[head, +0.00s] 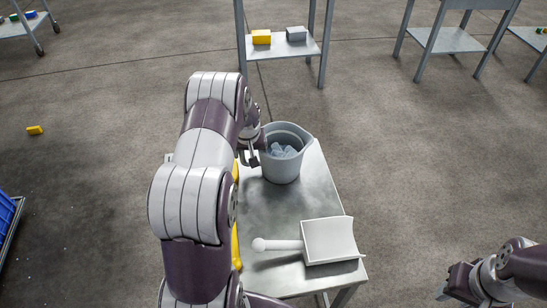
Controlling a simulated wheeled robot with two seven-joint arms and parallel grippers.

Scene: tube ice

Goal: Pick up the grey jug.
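The grey jug (281,172) stands upright at the far end of a metal table (265,205), with clear ice pieces (283,151) inside. Its spout points to the right. My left gripper (254,158) is at the jug's left side, close to its wall. My own arm hides much of that gripper, and I cannot tell whether its fingers are open or closed around a part of the jug. My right gripper (450,284) is at the lower right, away from the table. Its fingers are too small and dark to read.
A white scoop (330,240) with a round-ended handle lies at the table's near end. A yellow thing (236,245) shows at the table's left edge, partly behind my arm. A rack (278,50) with a yellow and a grey box stands behind. Floor right of the table is clear.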

